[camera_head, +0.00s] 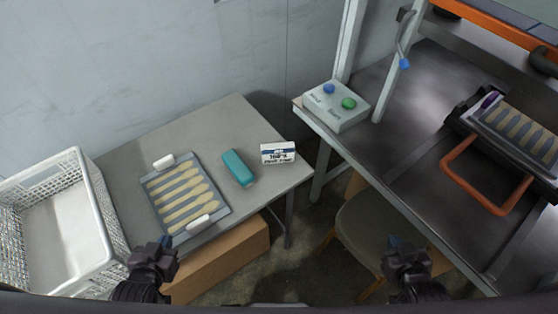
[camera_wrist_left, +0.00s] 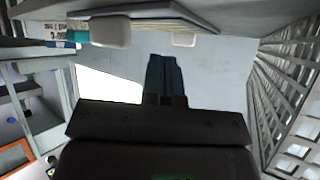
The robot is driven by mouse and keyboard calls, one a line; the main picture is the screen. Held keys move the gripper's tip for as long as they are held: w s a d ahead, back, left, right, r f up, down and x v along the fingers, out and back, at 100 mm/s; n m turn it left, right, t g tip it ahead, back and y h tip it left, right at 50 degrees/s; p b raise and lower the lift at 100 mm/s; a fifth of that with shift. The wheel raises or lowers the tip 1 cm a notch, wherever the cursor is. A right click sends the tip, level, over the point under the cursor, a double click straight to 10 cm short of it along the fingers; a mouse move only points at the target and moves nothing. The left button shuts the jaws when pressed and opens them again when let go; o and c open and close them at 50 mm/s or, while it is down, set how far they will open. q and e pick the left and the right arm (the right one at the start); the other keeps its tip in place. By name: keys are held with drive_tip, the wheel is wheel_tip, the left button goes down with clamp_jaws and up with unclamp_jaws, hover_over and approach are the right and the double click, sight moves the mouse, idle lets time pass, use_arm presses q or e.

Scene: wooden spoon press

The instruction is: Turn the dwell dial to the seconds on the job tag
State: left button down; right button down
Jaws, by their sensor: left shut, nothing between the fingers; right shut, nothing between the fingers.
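A small white card with a blue band and dark print (camera_head: 278,153), which looks like the job tag, stands at the right edge of the grey side table (camera_head: 235,112). Its print is too small to read surely. I cannot make out a dwell dial. My left gripper (camera_head: 165,242) is shut and empty at the side table's front edge. It also shows in the left wrist view (camera_wrist_left: 165,78). My right gripper (camera_head: 393,243) is shut and empty, below the bench's front edge in the picture.
A tray of wooden spoons (camera_head: 181,223) and a teal block (camera_head: 238,168) lie on the side table. A white crate (camera_head: 97,205) stands left. The press bench (camera_head: 385,160) carries a mould with an orange handle (camera_head: 459,171). A stool (camera_head: 378,240) stands below.

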drive_tip(key=shift+s+a+f, duration=0.2)
drive_tip(key=shift+s+a, duration=0.05)
drive_tip(key=shift+s, duration=0.15)
drive_tip(key=c, duration=1)
unclamp_jaws()
drive_tip(key=shift+w+r, duration=0.1)
drive_tip(key=shift+w, duration=0.15)
drive_tip(key=shift+w+r, duration=0.15)
drive_tip(key=shift+w, duration=0.05)
drive_tip(key=shift+c, duration=0.4)
